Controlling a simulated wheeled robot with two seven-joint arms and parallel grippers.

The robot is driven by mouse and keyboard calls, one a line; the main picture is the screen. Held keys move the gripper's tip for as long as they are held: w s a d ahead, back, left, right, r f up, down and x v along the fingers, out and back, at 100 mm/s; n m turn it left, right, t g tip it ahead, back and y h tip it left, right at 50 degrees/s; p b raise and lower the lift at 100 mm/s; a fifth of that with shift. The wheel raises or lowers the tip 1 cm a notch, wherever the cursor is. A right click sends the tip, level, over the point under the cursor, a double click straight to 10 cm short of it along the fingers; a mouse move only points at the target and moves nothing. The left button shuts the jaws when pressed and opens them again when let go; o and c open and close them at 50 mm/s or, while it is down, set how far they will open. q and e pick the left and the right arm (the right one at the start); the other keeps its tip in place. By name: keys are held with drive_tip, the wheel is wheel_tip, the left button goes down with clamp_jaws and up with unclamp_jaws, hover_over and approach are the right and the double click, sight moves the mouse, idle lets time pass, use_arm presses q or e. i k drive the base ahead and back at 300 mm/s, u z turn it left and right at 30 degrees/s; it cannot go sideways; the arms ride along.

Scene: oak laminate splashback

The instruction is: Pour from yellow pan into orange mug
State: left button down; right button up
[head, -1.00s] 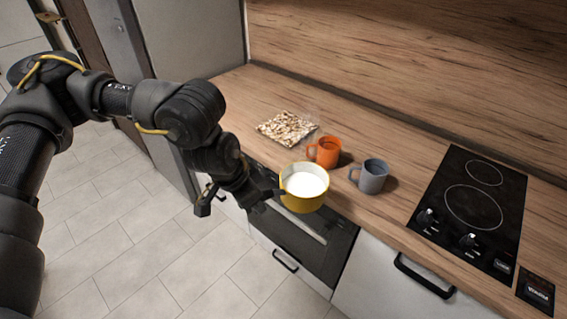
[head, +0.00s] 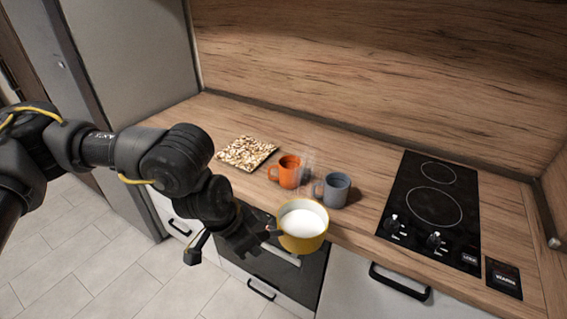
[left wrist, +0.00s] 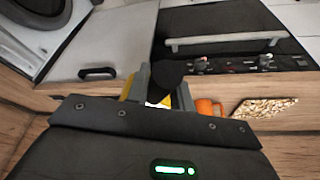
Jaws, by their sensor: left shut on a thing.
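The yellow pan (head: 302,242) holds a white liquid and is roughly level in the head view, in front of the counter edge. My left gripper (head: 262,236) is shut on its handle, which is mostly hidden by the gripper. In the left wrist view my left gripper (left wrist: 163,90) grips a dark handle, with a bit of the yellow pan (left wrist: 131,88) behind it. The orange mug (head: 289,172) stands upright on the counter, behind the pan and apart from it. It also shows in the left wrist view (left wrist: 207,108). My right gripper is not in view.
A grey-blue mug (head: 333,190) stands right of the orange mug. A patterned square item (head: 246,152) lies to its left. A faint transparent object (head: 308,165) shows behind the mugs. A black cooktop (head: 434,207) is farther right. An oven (head: 262,262) is below the counter.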

sight(284, 162)
drive_tip(key=u, duration=1.95)
drive_tip(key=i, duration=0.85)
drive_tip(key=z, duration=3.95)
drive_tip(key=i, duration=0.2)
drive_tip(key=u, duration=0.2)
